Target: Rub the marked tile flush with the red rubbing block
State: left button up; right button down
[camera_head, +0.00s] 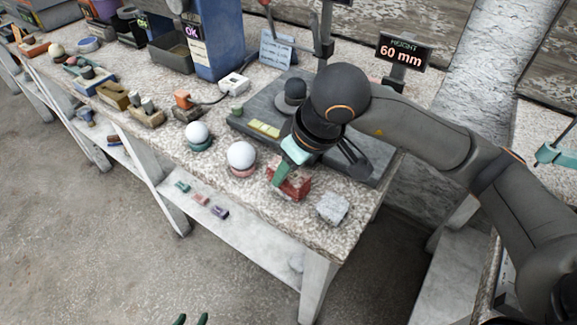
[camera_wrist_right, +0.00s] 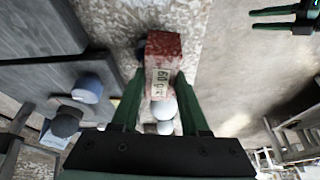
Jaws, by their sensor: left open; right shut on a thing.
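The red rubbing block (camera_head: 293,185) is at the front of the speckled bench top, left of a pale grey-white block (camera_head: 332,208). My right gripper (camera_head: 282,172) is shut on it from above. In the right wrist view the red block (camera_wrist_right: 163,50) sits between the green fingers and carries a pale label. Whether its underside touches the bench is hard to tell. My left gripper (camera_head: 192,319) shows only green fingertips at the bottom edge, open and empty, away from the bench. It also shows in the right wrist view's upper right (camera_wrist_right: 298,15). I cannot make out a marked tile.
White spheres on a pink ring (camera_head: 241,156) and a green ring (camera_head: 197,133) stand left of the block. A dark slab (camera_head: 233,123) lies behind, partly under my right arm. A display (camera_head: 402,52) reads height 60 mm. Small blocks (camera_head: 201,198) lie on the lower shelf.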

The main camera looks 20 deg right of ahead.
dwell(0.5)
jog(key=shift+f, duration=0.3)
jog(key=shift+w+b, duration=0.1)
jog(key=shift+b, duration=0.2)
jog(key=shift+w+a+f+b, duration=0.15)
jog(key=shift+w+a+b, duration=0.4)
jog(key=shift+w+b, duration=0.35)
jog(key=shift+s+d+b, duration=0.25)
jog(key=shift+s+d, duration=0.15)
jog(key=shift+s, duration=0.25)
jog(key=shift+s+d+b, duration=0.2)
jog(key=shift+s+d, duration=0.15)
jog(key=shift+s, duration=0.3)
jog(key=shift+s+d+b, duration=0.25)
jog(key=shift+s+d, duration=0.15)
jog(key=shift+s, duration=0.25)
jog(key=shift+w+a, duration=0.1)
